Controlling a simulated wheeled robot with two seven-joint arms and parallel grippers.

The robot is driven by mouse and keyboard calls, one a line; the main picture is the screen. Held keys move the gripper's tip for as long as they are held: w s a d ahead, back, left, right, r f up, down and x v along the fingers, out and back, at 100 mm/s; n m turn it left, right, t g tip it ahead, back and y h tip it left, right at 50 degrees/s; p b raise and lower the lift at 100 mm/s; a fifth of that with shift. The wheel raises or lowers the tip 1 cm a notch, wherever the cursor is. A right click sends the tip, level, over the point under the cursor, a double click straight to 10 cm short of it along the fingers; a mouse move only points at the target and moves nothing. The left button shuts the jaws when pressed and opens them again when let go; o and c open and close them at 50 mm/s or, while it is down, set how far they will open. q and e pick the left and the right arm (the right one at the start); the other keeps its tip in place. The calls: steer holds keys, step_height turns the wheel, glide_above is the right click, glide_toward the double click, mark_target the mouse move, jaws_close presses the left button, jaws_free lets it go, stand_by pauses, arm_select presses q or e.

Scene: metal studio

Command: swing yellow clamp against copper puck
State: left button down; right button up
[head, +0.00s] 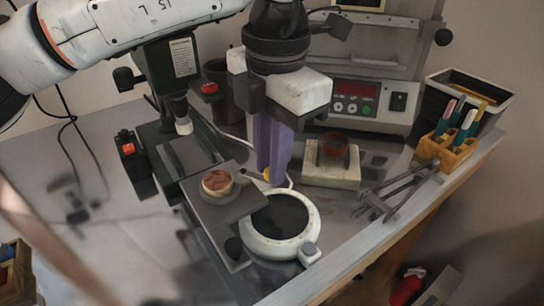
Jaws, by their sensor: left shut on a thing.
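The copper puck (217,183) sits on the dark square plate of the drill press, left of my left gripper, its coppery top showing. My left gripper (272,178) points down with purple fingers, which are shut on the yellow clamp. My right gripper is not in view.
A white-rimmed round dish (251,236) stands just below the gripper. The green drill press (186,58) rises at left. A pale block (331,178) with a brown ring, metal tongs (395,193) and a wooden tool holder (446,152) are at right. A control box (362,75) stands behind.

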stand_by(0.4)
arm_select(q)
steer(key=c, duration=1.7)
jaws_free()
steer(key=shift+r, duration=0.1)
steer(key=r, duration=1)
steer(key=shift+s+d+r, duration=0.1)
steer(key=shift+s+d, duration=0.05)
steer(key=shift+s, duration=0.05)
